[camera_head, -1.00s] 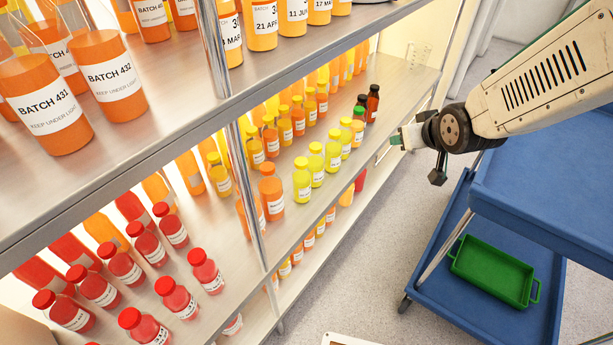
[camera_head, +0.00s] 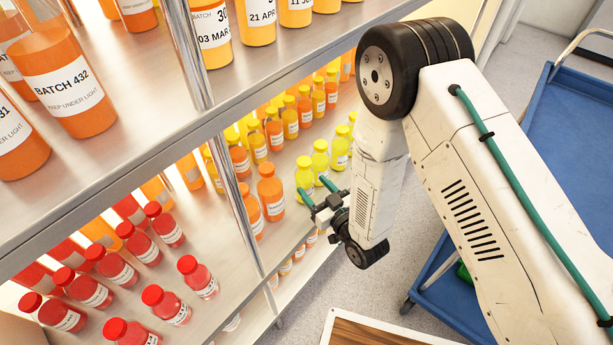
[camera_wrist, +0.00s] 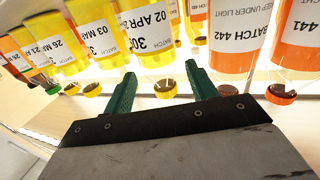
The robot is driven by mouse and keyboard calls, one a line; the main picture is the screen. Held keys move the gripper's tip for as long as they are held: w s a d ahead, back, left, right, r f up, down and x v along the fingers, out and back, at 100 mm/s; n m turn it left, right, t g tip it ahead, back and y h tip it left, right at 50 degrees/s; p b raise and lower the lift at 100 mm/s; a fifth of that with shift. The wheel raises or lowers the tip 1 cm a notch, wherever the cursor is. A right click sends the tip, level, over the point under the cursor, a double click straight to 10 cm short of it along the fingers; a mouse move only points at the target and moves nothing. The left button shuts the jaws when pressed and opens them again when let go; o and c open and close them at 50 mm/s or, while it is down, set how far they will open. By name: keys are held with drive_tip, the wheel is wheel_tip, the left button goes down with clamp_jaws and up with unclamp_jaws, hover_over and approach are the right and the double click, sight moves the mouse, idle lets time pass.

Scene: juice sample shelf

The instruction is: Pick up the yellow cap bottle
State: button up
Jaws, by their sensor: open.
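Several yellow-capped bottles stand on the middle shelf, so I cannot tell which one the task names. The nearest, with yellow-green juice (camera_head: 304,174), is just beyond my gripper (camera_head: 316,188). Similar bottles (camera_head: 320,160) recede behind it, and orange-juice ones with yellow caps (camera_head: 275,129) stand further in. In the wrist view, which appears upside down, my gripper's green fingers (camera_wrist: 160,72) are spread, with nothing held. A yellow bottle labelled 02 APR (camera_wrist: 146,32) lies ahead of the gap, its yellow cap (camera_wrist: 165,88) low between the fingers. Whether they touch it is unclear.
Orange-capped bottles (camera_head: 271,192) stand to the left of the gripper, and red-capped bottles (camera_head: 198,278) further left. A metal shelf post (camera_head: 238,205) rises between them. The upper shelf (camera_head: 225,105) hangs above. A blue cart (camera_head: 575,120) stands at the right.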

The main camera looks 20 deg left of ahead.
sight(301, 171)
drive_tip(key=x, duration=0.7)
drive_tip(key=shift+w+a+r, duration=0.1)
drive_tip(key=shift+w+a, duration=0.05)
drive_tip(key=shift+w, duration=0.15)
drive_tip(key=c, duration=0.8)
